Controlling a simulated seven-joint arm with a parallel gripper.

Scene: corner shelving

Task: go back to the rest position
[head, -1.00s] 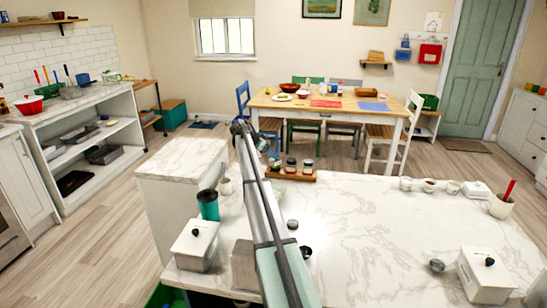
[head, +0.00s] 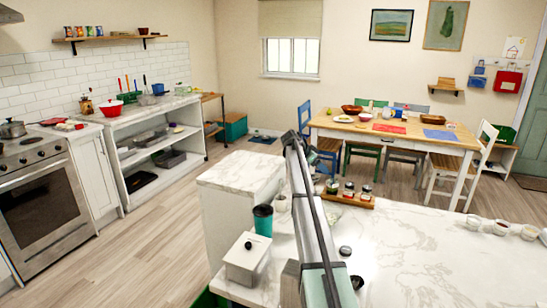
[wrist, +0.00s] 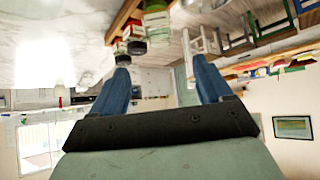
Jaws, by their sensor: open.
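My gripper (wrist: 165,84) shows in the wrist view, with its two blue fingers spread apart and nothing between them. The wrist picture is upside down, with the counter at the top and the wall below. Some jars (wrist: 140,30) on the counter appear just beyond the left finger, apart from it as far as I can see. In the head view my arm reaches up and away over the counter, and the gripper itself is mostly hidden behind it.
The marble counter (head: 420,245) lies under and right of my arm. A spice rack (head: 348,199) with jars stands close to the arm's right. A teal cup (head: 263,222) and white canister (head: 246,257) stand close on its left. A dining table (head: 400,130) with chairs is beyond.

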